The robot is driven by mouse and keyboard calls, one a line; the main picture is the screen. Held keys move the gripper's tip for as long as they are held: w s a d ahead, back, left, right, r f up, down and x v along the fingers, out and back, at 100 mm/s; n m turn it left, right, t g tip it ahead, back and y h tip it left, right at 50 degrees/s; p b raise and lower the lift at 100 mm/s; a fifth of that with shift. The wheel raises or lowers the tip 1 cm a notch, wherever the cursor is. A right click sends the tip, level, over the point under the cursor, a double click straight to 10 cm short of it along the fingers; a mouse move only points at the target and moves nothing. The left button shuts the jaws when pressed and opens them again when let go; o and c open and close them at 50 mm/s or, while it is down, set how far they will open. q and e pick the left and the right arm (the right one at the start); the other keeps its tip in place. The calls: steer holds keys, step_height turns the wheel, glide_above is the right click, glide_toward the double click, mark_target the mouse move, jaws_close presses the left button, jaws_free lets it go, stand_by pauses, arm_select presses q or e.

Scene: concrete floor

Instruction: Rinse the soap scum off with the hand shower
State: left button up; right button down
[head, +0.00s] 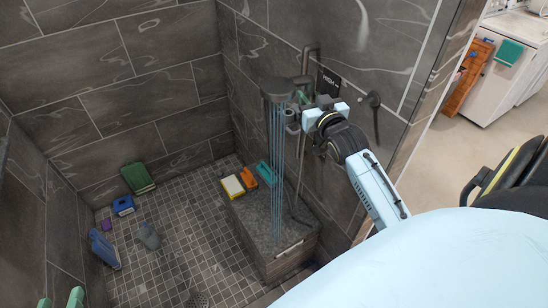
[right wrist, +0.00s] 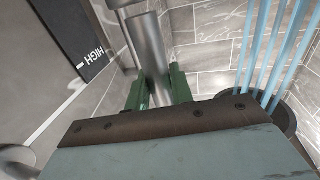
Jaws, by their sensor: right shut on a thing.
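The hand shower (head: 278,87) has a round dark grey head, high in front of the right wall. Several blue water streams (head: 275,160) fall from it towards the stone bench (head: 285,235). My right gripper (head: 303,100) is at the shower fittings beside the head. In the right wrist view its green fingers (right wrist: 158,92) are shut around a grey metal tube, the shower handle (right wrist: 153,55). My left gripper (head: 61,299) shows only its two green fingertips, apart and empty, at the bottom left edge. I cannot clearly pick out soap scum from the pale veins in the tiles.
On the bench lie a yellow-white sponge (head: 232,186), an orange item (head: 248,179) and a teal item (head: 265,173). A lever (head: 374,99) juts from the wall.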

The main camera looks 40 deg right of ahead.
steer(key=b+x, duration=0.5)
steer(key=x, duration=0.9)
steer(key=shift+d, duration=0.4)
stand_by(0.7)
stand_by(0.5)
